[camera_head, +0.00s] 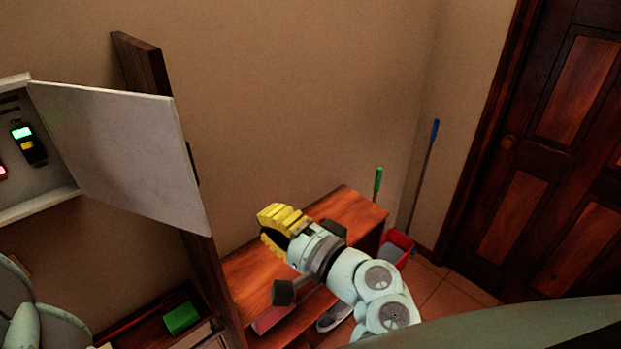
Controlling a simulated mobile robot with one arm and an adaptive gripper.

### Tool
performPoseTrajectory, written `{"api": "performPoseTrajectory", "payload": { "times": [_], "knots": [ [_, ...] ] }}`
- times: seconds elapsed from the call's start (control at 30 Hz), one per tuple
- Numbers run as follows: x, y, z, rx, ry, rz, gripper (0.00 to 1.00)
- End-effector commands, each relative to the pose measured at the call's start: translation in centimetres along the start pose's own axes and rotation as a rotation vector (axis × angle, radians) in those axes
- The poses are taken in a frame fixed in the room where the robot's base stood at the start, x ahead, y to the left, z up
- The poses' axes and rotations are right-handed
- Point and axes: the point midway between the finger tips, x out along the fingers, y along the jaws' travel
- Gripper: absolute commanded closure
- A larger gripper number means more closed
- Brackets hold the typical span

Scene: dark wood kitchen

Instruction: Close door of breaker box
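The white breaker box (42,209) is on the left, cut off by the picture edge. Its pale grey door (120,150) stands open, swung out to the right of the box. Inside the box, a dark switch with a green lit display shows, and a red light shows at the picture edge. My gripper (276,224), with yellow and black fingers, is below and to the right of the door, apart from it in the picture. It appears in front of a wooden bench, and nothing is seen in it. Its finger gap cannot be made out.
A dark wooden post (140,65) runs behind the door. A wooden bench (345,212) stands against the wall. A red bucket (398,244) and a blue-tipped pole (425,165) are in the corner. A green block (181,317) lies on the lower left shelf. A dark wooden door (560,150) is right.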

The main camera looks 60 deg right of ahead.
Motion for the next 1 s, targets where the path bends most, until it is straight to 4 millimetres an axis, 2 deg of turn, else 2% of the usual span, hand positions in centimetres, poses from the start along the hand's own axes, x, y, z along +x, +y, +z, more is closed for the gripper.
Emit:
{"api": "performPoseTrajectory", "payload": {
  "times": [0.17, 0.63, 0.8, 1.0],
  "knots": [
    [1.1, -0.4, 0.1, -0.001, -0.004, -0.002, 1.0],
    [10.4, -0.7, 0.3, 0.002, -0.008, 0.0, 1.0],
    [9.1, -0.5, 2.3, 0.002, 0.002, 0.002, 1.0],
    [8.6, -0.2, 3.6, 0.0, 0.001, 0.0, 1.0]
  ]
}}
